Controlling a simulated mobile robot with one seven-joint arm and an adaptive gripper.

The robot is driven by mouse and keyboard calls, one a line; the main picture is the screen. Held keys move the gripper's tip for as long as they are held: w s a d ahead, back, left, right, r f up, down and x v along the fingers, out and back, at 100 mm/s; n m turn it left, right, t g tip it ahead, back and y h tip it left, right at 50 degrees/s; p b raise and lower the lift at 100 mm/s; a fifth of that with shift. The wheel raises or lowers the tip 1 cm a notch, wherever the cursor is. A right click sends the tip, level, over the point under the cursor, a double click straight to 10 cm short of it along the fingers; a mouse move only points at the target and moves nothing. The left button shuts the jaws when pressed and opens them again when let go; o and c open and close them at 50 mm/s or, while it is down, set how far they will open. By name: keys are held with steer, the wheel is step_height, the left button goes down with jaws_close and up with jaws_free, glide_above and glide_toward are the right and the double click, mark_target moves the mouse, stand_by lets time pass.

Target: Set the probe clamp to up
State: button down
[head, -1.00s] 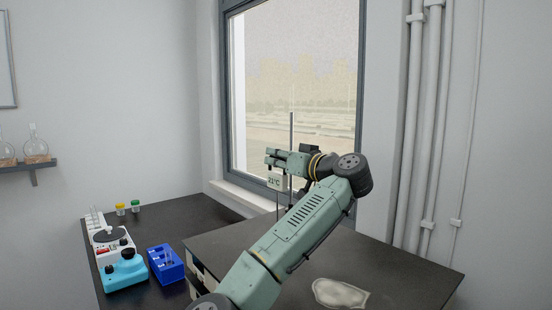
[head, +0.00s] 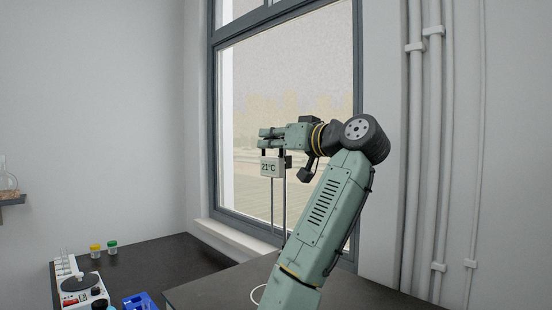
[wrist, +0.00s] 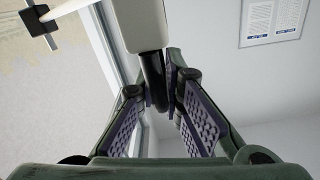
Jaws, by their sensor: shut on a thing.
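The probe unit is a pale box reading 21°C (head: 272,166), raised high above the dark bench in front of the window. Thin vertical rods (head: 272,205) run down below it. My gripper (head: 266,134) is just above the box in the head view. In the wrist view my gripper (wrist: 160,92) is shut on a dark cylindrical part (wrist: 154,80) joined to the pale box (wrist: 138,22). The small black clamp block (wrist: 38,20) sits on a metal rod at the upper left, at the end of a white arm. The rods' lower ends are hidden behind my arm.
A second dark bench (head: 140,265) at left holds a white stirrer (head: 80,290), small yellow-capped (head: 95,250) and green-capped (head: 112,247) bottles and a blue rack (head: 140,301). The window (head: 290,100) is behind my gripper. Pipes run down the right wall.

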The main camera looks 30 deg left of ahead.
steer(key=shift+d+r, duration=0.1)
steer(key=shift+r, duration=0.25)
steer(key=c, duration=1.7)
jaws_free()
steer(key=shift+s, duration=0.1)
steer(key=shift+f, duration=0.15)
steer(key=shift+d, duration=0.45)
steer(key=v, duration=1.1)
steer(key=shift+s, duration=0.15)
